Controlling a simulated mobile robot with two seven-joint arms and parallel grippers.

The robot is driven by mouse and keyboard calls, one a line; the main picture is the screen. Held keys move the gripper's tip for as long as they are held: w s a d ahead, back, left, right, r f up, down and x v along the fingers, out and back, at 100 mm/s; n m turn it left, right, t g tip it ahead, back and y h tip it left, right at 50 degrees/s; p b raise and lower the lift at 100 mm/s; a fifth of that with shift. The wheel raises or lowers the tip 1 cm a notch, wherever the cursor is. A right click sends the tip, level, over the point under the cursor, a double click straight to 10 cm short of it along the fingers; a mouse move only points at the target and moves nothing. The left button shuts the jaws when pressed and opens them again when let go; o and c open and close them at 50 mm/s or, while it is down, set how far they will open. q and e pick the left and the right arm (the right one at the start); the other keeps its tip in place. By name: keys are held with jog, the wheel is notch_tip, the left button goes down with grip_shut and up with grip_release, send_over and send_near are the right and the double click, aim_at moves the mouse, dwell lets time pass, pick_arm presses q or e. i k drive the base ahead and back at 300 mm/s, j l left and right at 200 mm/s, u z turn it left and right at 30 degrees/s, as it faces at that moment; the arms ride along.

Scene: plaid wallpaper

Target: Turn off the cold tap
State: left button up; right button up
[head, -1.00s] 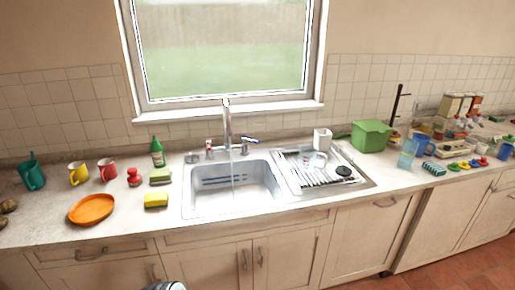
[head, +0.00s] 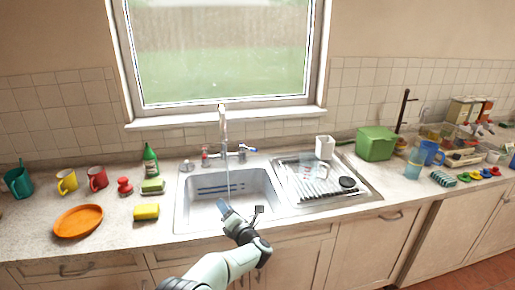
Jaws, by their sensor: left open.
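The tap (head: 223,130) stands behind the sink (head: 183,215), under the window. The cold tap handle (head: 248,149), with a blue end, points out to the right of the spout. The hot tap handle (head: 205,154), marked red, is on the left. A thin stream of water (head: 228,180) falls from the spout into the basin. My left gripper (head: 241,211) is open and empty at the sink's front edge, below and in front of the cold handle and well apart from it. My right gripper is out of view.
A draining rack (head: 312,185) with a glass jug and a dark round item is right of the sink. A green bottle (head: 150,159) and yellow sponge (head: 146,212) are to the left.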

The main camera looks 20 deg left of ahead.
aim_at(242, 146)
jog(key=i, duration=1.25)
